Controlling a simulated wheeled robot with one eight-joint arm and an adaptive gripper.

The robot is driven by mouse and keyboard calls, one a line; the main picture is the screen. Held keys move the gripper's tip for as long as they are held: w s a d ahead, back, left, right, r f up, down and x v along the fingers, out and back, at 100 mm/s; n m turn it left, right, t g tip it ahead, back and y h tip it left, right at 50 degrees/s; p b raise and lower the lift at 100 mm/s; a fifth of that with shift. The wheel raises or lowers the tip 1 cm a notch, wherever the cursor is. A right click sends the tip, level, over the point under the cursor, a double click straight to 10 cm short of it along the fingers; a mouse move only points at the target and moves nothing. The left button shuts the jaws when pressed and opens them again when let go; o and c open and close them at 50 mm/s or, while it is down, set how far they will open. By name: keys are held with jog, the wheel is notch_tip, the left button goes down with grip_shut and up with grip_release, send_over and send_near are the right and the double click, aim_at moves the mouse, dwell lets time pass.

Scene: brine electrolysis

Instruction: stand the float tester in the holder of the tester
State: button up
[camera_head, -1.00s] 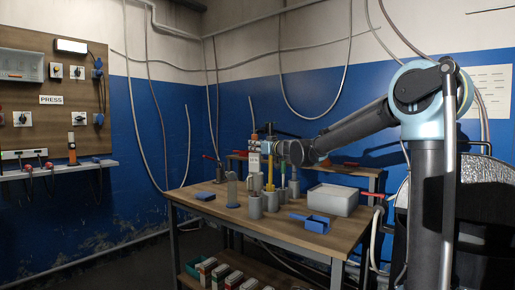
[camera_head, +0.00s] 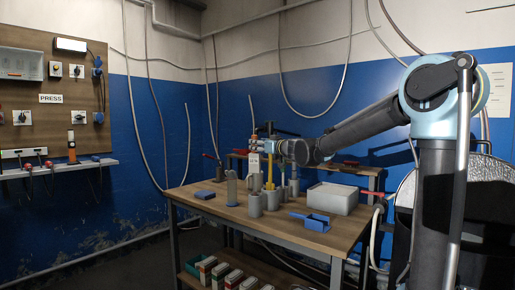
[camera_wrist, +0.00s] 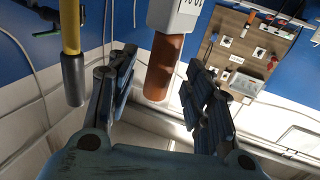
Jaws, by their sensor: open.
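What looks like the float tester, a white body with an orange-brown end (camera_wrist: 165,62), is between the fingers of my gripper (camera_wrist: 159,70) in the wrist view. Clear gaps show on both sides, so the open fingers do not touch it. In the head view the tester (camera_head: 254,161) is upright, orange end up, above the table's small cups. My gripper (camera_head: 283,148) reaches it from the right. Whether its lower end sits in a cup or holder is hard to tell. A grey cup (camera_head: 255,206) stands just below and in front; I cannot tell which container is the holder.
A yellow rod with a grey end (camera_wrist: 71,55) is close left of my gripper in the wrist view. Other grey cups (camera_head: 271,200), a clear cylinder (camera_head: 232,190), blue trays (camera_head: 317,223) and a white box (camera_head: 332,198) crowd the table (camera_head: 300,235). Its left front is freer.

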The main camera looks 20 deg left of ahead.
jog(key=v, duration=0.9)
jog(key=shift+d, duration=0.2)
jog(key=shift+s, duration=0.1)
jog(key=s+d+f+m+g+h, duration=0.4)
jog(key=s+d+f+h, duration=0.3)
jog(key=s+d+f, duration=1)
jog(key=s+d+f+m+g+h, duration=0.5)
jog(key=s+d+f, duration=1.2)
jog(key=d+f, duration=0.4)
jog(key=d+m+h, duration=0.1)
jog(key=d+h, duration=0.1)
jog(key=d, duration=0.2)
jog(key=shift+d+f, duration=0.25)
jog(key=shift+f, duration=0.1)
jog(key=shift+s, duration=0.1)
